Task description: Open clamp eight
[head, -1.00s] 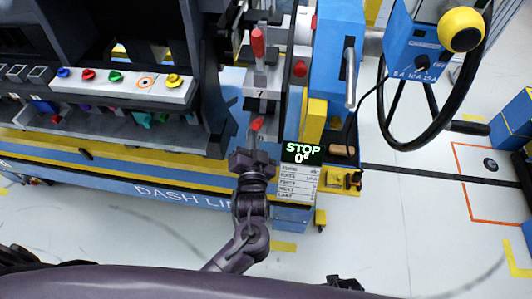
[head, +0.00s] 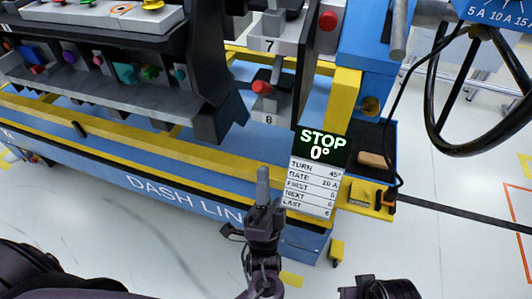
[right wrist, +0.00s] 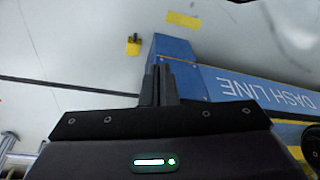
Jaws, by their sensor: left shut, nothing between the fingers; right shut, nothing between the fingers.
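Clamp eight (head: 262,88) shows in the head view as a red-tipped dark lever above a pale plate marked 8, under the plate marked 7. Its red tip points down toward me. My left gripper (head: 263,177) is shut and empty, its fingers pointing up in the picture. It is below the clamp in the picture, apart from it, in front of the yellow and blue rail. My right gripper (right wrist: 160,85) is shut and empty in the right wrist view, with the blue rail end beyond it. The clamp does not show in that view.
A sign (head: 318,160) reading STOP 0° with a list below stands right of my left gripper. A dark console (head: 130,70) overhangs to the left. A blue and yellow post (head: 345,95) and a black steering wheel (head: 478,100) are to the right. White floor lies in front.

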